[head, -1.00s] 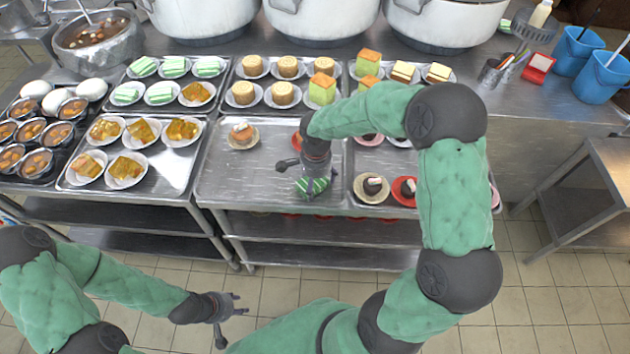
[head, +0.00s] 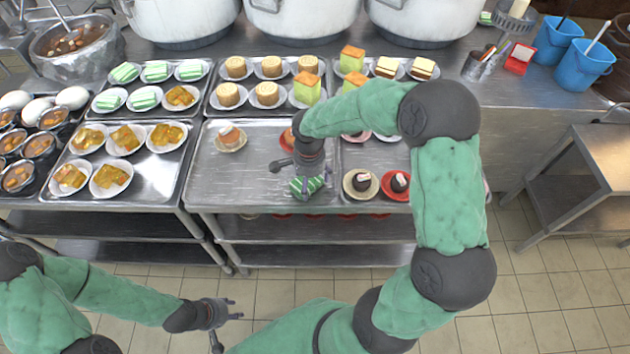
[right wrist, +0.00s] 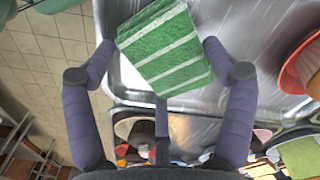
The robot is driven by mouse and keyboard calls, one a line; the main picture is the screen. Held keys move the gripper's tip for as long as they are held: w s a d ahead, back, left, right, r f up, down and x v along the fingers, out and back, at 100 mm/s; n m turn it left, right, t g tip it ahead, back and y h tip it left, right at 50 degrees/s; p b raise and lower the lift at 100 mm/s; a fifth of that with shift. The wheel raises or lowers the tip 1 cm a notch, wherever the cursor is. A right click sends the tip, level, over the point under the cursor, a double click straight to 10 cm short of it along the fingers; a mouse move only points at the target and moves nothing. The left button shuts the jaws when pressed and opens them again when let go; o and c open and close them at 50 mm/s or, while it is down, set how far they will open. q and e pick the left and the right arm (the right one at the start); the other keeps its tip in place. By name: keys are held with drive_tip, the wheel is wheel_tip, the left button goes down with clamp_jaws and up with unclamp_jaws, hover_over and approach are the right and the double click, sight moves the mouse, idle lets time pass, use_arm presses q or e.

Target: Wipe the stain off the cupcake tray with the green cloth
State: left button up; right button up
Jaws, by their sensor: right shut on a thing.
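The cupcake tray (head: 238,192) is a metal tray in the middle of the counter, with a cupcake (head: 229,138) at its back left. Another cupcake on a red plate (head: 287,141) is partly behind my right arm. My right gripper (head: 305,181) is shut on the green cloth (head: 311,187), low over the tray's front right part. In the right wrist view the white-striped cloth (right wrist: 165,50) sits between the fingers, by the tray's rim. I cannot make out a stain; cloth and arm hide part of the tray. My left gripper (head: 236,309) is open and empty, over the floor in front.
Trays of cakes and pastries stand left of and behind the cupcake tray. A right-hand tray holds dark cakes on plates (head: 361,184) close to my right gripper. Large white pots (head: 305,20) line the back. Blue buckets (head: 580,68) stand at right.

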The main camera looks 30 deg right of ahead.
drive_tip(key=shift+w+a+f, duration=0.1)
drive_tip(key=shift+w+a, duration=0.35)
drive_tip(key=shift+a, duration=0.3)
drive_tip(key=shift+r+p, duration=1.85)
drive_tip(key=shift+r, duration=1.2)
drive_tip(key=shift+r+p, duration=1.05)
drive_tip(key=shift+r, duration=0.5)
